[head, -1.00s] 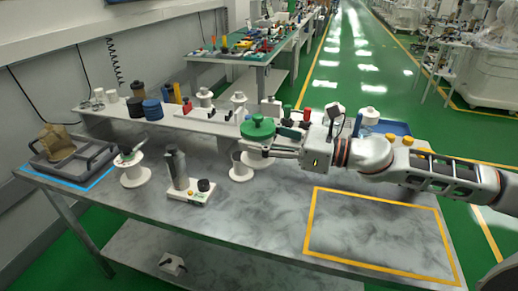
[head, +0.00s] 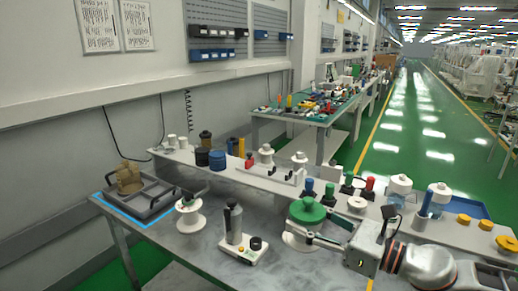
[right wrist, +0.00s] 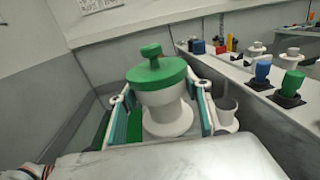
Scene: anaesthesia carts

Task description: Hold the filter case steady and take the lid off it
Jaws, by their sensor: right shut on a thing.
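The filter case, a pale round body with a green knobbed lid, is at my right gripper. In the head view its lid (head: 306,209) shows at the right of the bench. In the right wrist view the green lid (right wrist: 157,70) sits on the pale case body (right wrist: 166,120), upright. My right gripper (right wrist: 158,104) is shut on the case body, one teal-padded finger on each side below the lid. I cannot tell whether the base touches the bench. My left gripper is not in view.
A grey device with a black knob (head: 240,236) and a white spool (head: 188,216) stand to the left. A grey tray (head: 150,197) is at the far left. A raised shelf with bottles and jars runs behind.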

